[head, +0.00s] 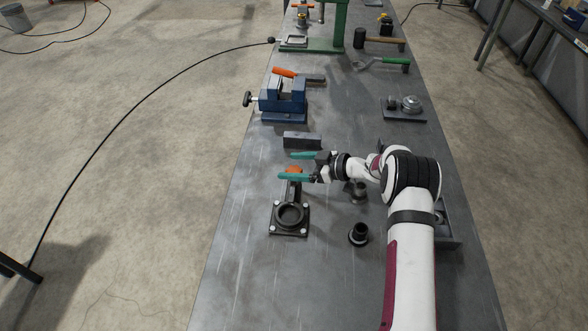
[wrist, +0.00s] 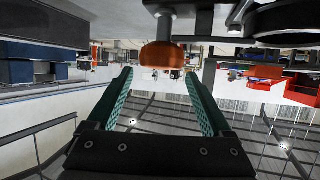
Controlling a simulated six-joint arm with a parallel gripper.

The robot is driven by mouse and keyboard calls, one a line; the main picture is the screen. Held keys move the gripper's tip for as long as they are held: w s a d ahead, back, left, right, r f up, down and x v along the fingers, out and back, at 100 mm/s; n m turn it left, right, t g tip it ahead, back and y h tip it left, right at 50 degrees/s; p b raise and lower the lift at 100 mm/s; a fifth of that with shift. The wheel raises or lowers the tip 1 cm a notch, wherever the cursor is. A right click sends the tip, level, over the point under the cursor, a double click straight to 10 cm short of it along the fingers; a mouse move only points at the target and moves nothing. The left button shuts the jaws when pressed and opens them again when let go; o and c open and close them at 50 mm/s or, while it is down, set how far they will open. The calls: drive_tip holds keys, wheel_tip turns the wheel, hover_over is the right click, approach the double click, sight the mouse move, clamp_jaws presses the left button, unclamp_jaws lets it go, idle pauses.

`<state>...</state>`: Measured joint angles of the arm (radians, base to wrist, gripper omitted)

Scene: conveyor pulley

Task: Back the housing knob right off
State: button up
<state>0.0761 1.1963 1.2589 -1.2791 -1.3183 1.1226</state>
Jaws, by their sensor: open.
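The black housing (head: 290,216) is bolted to a square plate on the bench, with a round open bore. Its orange knob (head: 293,170) sits at the end of a short arm on the housing's far side. In the wrist view the knob (wrist: 161,56) hangs from a dark bracket, in line with the gap between my fingers. My gripper (head: 285,166) has teal fingers, spread apart, with the knob between or just beside them in the head view. In the wrist view the fingertips (wrist: 159,74) stay clear of the knob on both sides, and the gripper is empty.
A dark block (head: 302,141) lies just beyond my gripper. Black flanged parts (head: 358,234) and a grey tray (head: 448,229) are to the right. A blue vise (head: 284,101), a mallet (head: 380,41) and a pulley on a plate (head: 409,104) stand farther back. The bench's near left is clear.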

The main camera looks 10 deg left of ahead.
wheel_tip(320, 180, up, 3)
drive_tip(key=shift+f, duration=0.1)
drive_tip(key=r+v, duration=0.1)
drive_tip(key=v, duration=1.2)
drive_tip(key=shift+w+r, duration=0.35)
drive_tip(key=shift+a, duration=0.1)
